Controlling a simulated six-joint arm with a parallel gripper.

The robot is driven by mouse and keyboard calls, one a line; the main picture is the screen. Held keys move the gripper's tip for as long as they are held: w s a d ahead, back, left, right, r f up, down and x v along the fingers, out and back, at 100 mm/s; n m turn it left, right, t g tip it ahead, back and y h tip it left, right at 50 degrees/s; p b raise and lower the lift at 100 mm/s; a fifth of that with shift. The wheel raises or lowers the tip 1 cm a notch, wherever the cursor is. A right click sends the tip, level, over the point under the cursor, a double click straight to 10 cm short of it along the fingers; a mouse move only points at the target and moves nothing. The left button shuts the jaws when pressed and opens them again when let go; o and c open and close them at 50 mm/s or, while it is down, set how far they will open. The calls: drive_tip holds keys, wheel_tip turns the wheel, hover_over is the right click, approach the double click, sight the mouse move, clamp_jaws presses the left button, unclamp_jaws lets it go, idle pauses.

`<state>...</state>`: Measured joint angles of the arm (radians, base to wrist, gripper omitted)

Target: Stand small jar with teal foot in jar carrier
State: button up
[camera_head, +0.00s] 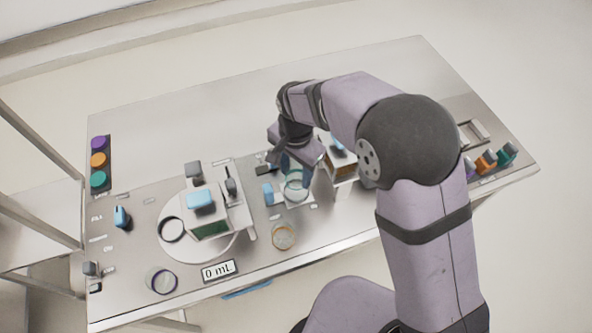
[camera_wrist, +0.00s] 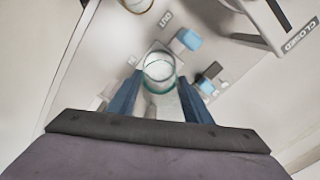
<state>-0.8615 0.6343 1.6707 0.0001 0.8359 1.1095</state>
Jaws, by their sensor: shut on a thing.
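The small clear jar with a teal ring (camera_head: 297,184) is below my gripper (camera_head: 287,165), near the middle of the bench. In the wrist view the jar (camera_wrist: 160,68) is between the two blue-grey fingertips of my gripper (camera_wrist: 160,95), which is shut on it. It looks roughly upright; whether its base touches the surface I cannot tell. I cannot identify the jar carrier for certain. A black ring (camera_head: 172,229) lies on a round white plate (camera_head: 190,257) at left.
A jar with an orange ring (camera_head: 283,236) and one with a purple ring (camera_head: 161,281) stand near the front edge. A white device with a blue top (camera_head: 201,199) is left of my gripper. A "0 mL" display (camera_head: 219,270) is in front.

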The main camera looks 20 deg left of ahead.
drive_tip(key=shift+f+b, duration=1.05)
drive_tip(key=shift+f, duration=0.85)
drive_tip(key=shift+f, duration=0.95)
idle(2.2)
drive_tip(key=o, duration=1.2)
drive_tip(key=shift+o, duration=0.5)
drive_tip(key=o, duration=0.4)
drive_tip(key=shift+c, duration=0.2)
